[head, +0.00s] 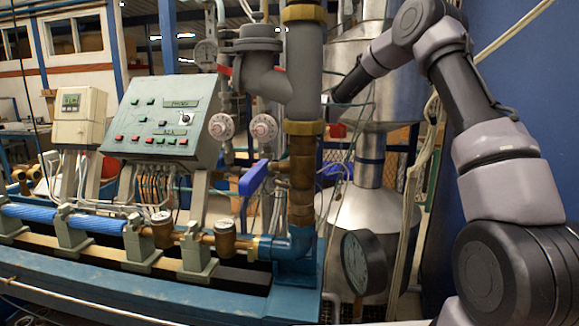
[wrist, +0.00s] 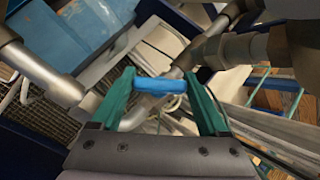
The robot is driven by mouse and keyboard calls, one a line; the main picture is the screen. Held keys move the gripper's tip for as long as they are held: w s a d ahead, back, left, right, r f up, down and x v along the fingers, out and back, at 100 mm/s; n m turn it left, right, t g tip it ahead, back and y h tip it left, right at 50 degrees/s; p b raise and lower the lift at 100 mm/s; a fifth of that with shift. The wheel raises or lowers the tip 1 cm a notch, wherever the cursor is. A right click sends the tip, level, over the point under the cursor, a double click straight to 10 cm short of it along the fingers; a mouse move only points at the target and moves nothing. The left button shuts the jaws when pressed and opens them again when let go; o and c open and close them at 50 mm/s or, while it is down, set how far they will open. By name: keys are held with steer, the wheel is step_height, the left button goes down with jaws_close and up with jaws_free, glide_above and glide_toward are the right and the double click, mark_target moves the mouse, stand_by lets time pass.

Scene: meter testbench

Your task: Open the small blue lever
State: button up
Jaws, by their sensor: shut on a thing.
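A small blue lever (wrist: 160,86) lies crosswise between the fingertips of my gripper (wrist: 160,78) in the wrist view. The green fingers press on its two ends, and it sits at the tips. In the head view my arm reaches in from the right and its end goes behind the thick vertical pipe, so my fingers are hidden there. A larger blue lever (head: 254,178) shows in the head view on a brass valve left of that pipe. I cannot tell whether it is the one I hold.
The grey vertical pipe (head: 303,85) stands close beside my arm's end. A control panel (head: 165,120) and a meter box (head: 80,115) stand at the left. A round gauge (head: 364,262) sits low in front. In the wrist view metal pipes (wrist: 35,65) run close on both sides.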

steer(key=n+g+h, duration=0.2)
steer(key=n, duration=0.1)
steer(key=shift+w+n, duration=0.1)
steer(key=shift+n, duration=0.3)
steer(key=n+g+h, duration=0.1)
steer(key=n+h, duration=0.2)
steer(key=shift+g, duration=0.3)
steer(key=shift+n, duration=0.4)
steer(key=o, duration=1.2)
steer(key=shift+o, duration=0.2)
